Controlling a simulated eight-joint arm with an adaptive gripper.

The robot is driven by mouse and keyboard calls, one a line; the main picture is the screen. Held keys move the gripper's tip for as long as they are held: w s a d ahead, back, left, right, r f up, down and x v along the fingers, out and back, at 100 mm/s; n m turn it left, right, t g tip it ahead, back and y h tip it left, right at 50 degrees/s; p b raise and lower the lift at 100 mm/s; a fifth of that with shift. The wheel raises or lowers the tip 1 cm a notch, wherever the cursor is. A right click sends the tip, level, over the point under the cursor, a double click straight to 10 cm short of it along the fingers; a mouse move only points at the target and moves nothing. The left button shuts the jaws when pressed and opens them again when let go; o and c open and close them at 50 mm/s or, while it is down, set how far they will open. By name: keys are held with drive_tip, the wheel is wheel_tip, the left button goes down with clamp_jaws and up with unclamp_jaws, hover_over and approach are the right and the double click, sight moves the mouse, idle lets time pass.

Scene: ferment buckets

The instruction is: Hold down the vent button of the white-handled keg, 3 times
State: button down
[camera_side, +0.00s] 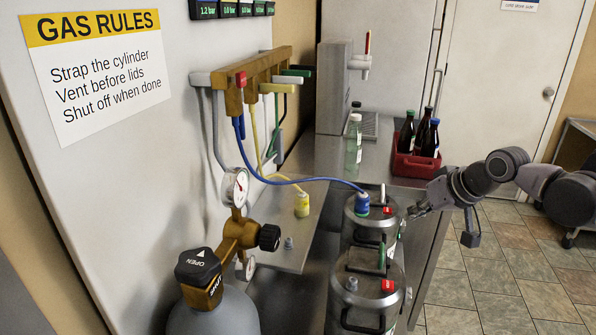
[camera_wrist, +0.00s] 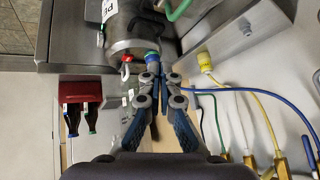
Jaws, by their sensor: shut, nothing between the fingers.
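Two steel kegs stand in line at the bench. The farther keg (camera_side: 362,238) has a white upright handle (camera_side: 382,194), a red button (camera_side: 388,210) and a blue connector (camera_side: 362,204) on its lid. In the wrist view the red button (camera_wrist: 127,58) sits beside a white part, left of the blue connector (camera_wrist: 152,57). The nearer keg (camera_side: 362,262) has a green upright handle (camera_side: 382,253) and its own red button (camera_side: 388,286). My gripper (camera_side: 417,208) is shut and empty, just right of the farther keg, apart from the red button as far as I can see.
A blue hose (camera_side: 295,182) runs to the farther keg's connector. A yellow connector (camera_side: 302,204) lies on the bench's shelf. A red crate (camera_side: 415,165) with dark bottles and a clear bottle (camera_side: 353,145) stand behind. A gas cylinder (camera_side: 225,312) stands at the front left.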

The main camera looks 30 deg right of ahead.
drive_tip(key=w+d+r+m, duration=0.1)
drive_tip(key=w+d+m, duration=0.35)
drive_tip(key=w, duration=0.35)
drive_tip(key=m+t+h, duration=0.1)
drive_tip(key=m, duration=0.2)
hover_over(390, 211)
drive_tip(key=shift+f+n, duration=0.25)
drive_tip(key=shift+f, duration=0.15)
drive_tip(key=shift+f, duration=0.1)
drive_tip(key=shift+f, duration=4.35)
drive_tip(key=shift+f, duration=0.15)
drive_tip(key=shift+f, duration=0.25)
